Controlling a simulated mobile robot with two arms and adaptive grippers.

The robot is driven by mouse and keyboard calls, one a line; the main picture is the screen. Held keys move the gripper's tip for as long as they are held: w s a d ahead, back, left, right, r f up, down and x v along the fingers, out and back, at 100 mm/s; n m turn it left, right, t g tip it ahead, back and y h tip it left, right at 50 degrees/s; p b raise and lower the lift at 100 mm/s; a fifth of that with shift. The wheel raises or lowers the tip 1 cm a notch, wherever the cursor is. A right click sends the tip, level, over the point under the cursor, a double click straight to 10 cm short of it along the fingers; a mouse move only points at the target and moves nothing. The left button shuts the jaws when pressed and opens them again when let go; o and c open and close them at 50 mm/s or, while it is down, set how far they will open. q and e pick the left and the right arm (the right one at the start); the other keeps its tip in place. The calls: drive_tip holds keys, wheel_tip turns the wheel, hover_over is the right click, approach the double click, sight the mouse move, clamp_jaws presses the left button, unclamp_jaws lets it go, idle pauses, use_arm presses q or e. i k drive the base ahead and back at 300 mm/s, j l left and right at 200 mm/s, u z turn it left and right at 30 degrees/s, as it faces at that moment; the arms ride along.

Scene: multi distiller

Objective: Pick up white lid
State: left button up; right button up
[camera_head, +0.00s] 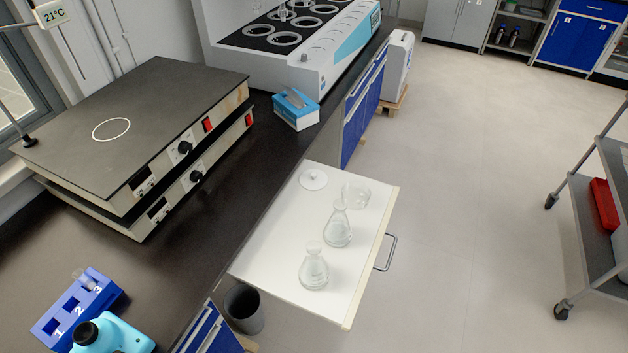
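A round white lid (314,179) with a small raised middle lies flat on the white pull-out shelf (290,213), near its far left corner. It stands apart from the glassware to its right. Neither of my grippers is in view, so their position relative to the lid cannot be told.
On the shelf stand a glass beaker (357,194) and two glass flasks (337,229) (313,271). A blue tissue box (296,108) and stacked hotplates (130,135) are on the dark bench. A blue numbered rack (75,308) and teal device (112,335) are at lower left.

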sight(312, 179)
drive_tip(key=i+j+z, duration=0.1)
drive_tip(key=j+z, duration=0.15)
drive_tip(key=z, duration=0.2)
drive_tip(key=i+j+z, duration=0.1)
drive_tip(key=j+z, duration=0.15)
drive_tip(key=z, duration=0.2)
